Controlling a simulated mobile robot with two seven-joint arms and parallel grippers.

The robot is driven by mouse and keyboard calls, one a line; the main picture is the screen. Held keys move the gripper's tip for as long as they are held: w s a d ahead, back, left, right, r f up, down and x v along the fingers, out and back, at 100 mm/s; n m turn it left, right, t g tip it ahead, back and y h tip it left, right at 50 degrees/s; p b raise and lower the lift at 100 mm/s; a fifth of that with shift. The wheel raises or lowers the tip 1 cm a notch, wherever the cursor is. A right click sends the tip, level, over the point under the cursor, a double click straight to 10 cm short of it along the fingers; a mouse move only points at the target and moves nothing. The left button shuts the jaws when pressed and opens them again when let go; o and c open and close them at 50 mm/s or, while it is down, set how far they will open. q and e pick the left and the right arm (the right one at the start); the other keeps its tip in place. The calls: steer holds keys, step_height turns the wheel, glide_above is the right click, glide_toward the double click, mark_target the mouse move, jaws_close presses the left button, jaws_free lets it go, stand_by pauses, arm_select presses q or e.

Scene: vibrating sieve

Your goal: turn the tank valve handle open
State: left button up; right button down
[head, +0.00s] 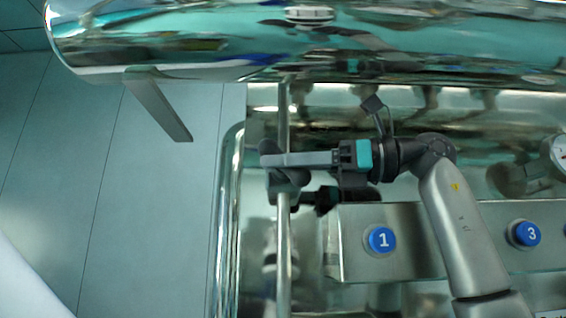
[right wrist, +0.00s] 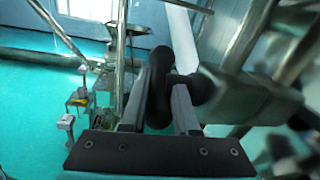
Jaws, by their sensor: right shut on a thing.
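The tank valve handle (right wrist: 160,70) is a black rounded grip in the right wrist view. It stands between the two fingers of my right gripper (right wrist: 158,92), which is shut on it. In the head view my right gripper (head: 272,160) reaches in from the right to the dark handle (head: 286,182) beside a thin vertical pipe (head: 284,235). The fingers and pipe hide part of the handle. The valve body is hard to make out. The shiny steel tank (head: 180,45) lies across the top of the head view. My left gripper is not in view.
A steel panel (head: 350,262) with blue buttons marked 1 (head: 381,240) and 3 (head: 527,233) is below and right of my gripper. A round gauge (head: 560,155) is at the right edge. A metal bracket (head: 158,103) hangs under the tank. The tiled floor at left is clear.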

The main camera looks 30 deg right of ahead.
steer(key=shift+f+y+b, duration=0.15)
steer(key=shift+y+b, duration=0.15)
steer(key=shift+b, duration=0.35)
steer(key=m+t+y+b, duration=0.1)
steer(key=t+y+b, duration=0.2)
steer(key=b, duration=0.4)
steer(key=shift+f+t+y, duration=0.1)
steer(key=shift+t+y, duration=0.3)
steer(key=shift+t, duration=0.1)
steer(key=shift+r+m+t+y+b, duration=0.15)
steer(key=shift+m+t+y+b, duration=0.25)
steer(key=shift+t+b, duration=0.45)
steer(key=shift+r+m+t+y+b, duration=0.15)
steer(key=shift+m+t+y+b, duration=0.2)
steer(key=shift+t+b, duration=0.45)
steer(key=c, duration=0.7)
jaws_free()
